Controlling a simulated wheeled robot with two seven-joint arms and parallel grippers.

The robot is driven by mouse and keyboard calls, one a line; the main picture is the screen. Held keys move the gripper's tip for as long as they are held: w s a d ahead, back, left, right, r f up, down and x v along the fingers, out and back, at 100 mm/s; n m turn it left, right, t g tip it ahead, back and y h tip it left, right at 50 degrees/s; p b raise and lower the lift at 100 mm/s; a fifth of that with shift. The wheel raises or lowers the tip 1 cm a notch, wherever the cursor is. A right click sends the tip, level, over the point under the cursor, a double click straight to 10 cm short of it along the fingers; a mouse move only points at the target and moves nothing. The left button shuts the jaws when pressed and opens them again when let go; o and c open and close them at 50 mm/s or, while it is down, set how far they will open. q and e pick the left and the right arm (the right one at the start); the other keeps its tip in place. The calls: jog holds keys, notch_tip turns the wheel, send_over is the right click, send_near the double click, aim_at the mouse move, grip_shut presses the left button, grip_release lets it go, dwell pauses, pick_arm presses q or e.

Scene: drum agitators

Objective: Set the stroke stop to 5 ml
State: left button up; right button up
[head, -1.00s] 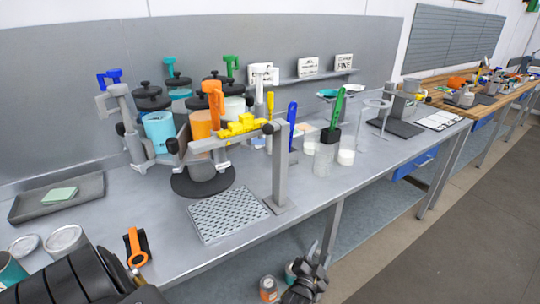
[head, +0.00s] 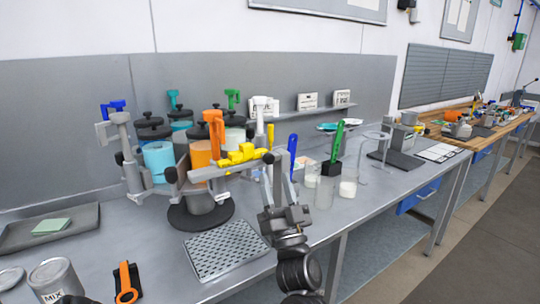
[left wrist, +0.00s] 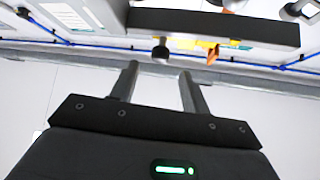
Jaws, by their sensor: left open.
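A carousel with coloured canisters stands on the grey bench in the head view, with an orange canister (head: 201,153) at its front. A grey arm (head: 212,173) reaches from it towards a post and bears a yellow stepped piece (head: 240,154), which may be the stroke stop. No scale is readable. My left gripper (head: 279,186) is open and empty, pointing up just in front of the post, below the yellow piece's right end. In the left wrist view its fingers (left wrist: 157,80) are apart below a dark bar (left wrist: 215,28), with a dark knob (left wrist: 160,49) beyond.
A perforated drip tray (head: 222,250) lies left of my gripper. Beakers, one with a green-handled tool (head: 337,140), stand to the right. A blue-handled tool (head: 292,145) stands close behind the gripper. An orange-black tool (head: 126,283) and a can (head: 56,279) are at the front left.

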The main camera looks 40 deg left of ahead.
aim_at(271, 161)
pick_arm(q)
jog(key=p+x, duration=0.1)
jog(key=x, duration=0.5)
jog(key=shift+p, duration=0.3)
jog(key=shift+w+a+r, duration=0.15)
jog(key=shift+a+r, duration=0.15)
jog(key=shift+a, duration=0.05)
grip_shut()
